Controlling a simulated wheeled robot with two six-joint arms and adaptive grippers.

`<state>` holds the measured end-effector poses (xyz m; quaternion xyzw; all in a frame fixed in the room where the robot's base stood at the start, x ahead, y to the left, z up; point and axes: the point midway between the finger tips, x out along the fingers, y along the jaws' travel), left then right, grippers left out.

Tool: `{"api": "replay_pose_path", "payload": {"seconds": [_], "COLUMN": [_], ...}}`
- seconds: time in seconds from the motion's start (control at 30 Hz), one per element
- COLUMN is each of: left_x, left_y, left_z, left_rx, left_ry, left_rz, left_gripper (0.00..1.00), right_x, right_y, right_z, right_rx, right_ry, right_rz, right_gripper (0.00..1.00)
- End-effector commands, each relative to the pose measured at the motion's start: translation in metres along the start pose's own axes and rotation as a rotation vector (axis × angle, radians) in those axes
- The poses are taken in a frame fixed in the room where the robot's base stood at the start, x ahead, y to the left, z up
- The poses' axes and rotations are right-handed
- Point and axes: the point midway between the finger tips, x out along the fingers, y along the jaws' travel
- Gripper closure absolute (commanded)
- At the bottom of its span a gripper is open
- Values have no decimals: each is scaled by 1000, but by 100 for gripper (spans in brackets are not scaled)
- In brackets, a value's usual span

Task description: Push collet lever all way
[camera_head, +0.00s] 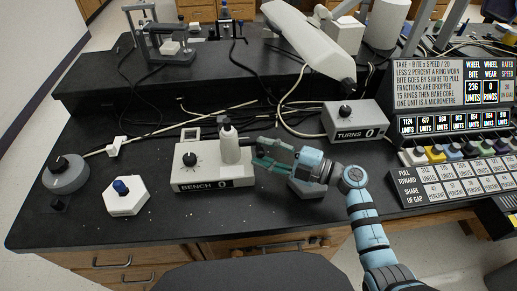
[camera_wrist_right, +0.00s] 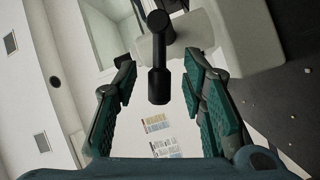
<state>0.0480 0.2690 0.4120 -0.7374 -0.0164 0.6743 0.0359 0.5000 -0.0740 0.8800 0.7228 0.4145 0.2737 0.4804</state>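The lever is hard to make out in the head view. My left gripper is not in view.
A white hexagonal block with a blue knob (camera_head: 125,196) and a grey round dial (camera_head: 66,174) stand to the left. The TURNS box (camera_head: 355,121) stands behind right. A panel with coloured levers (camera_head: 455,152) is at right.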

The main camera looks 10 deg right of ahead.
Motion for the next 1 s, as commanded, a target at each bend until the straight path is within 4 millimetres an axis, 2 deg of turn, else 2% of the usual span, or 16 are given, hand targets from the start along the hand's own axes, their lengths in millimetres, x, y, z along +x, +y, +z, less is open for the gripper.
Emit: {"api": "replay_pose_path", "payload": {"seconds": [0.13, 0.4, 0.43, 0.67, 0.87, 1.0], "left_x": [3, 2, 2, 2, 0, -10], "left_y": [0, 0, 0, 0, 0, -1], "left_z": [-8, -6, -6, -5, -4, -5], "left_rx": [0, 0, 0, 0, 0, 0], "left_ry": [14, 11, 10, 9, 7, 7], "left_rz": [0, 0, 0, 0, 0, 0], "left_gripper": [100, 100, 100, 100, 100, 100], "right_x": [18, 22, 22, 22, 22, 22], "right_y": [0, 0, 0, 0, 0, 4], "right_z": [0, 0, 0, 0, -1, -2], "right_rx": [1, 0, 0, 0, 4, 27], "right_ry": [2, 2, 2, 2, 2, -3], "right_rz": [1, -1, -1, -1, -3, -15], "right_gripper": [62, 62, 64, 100, 100, 100]}}
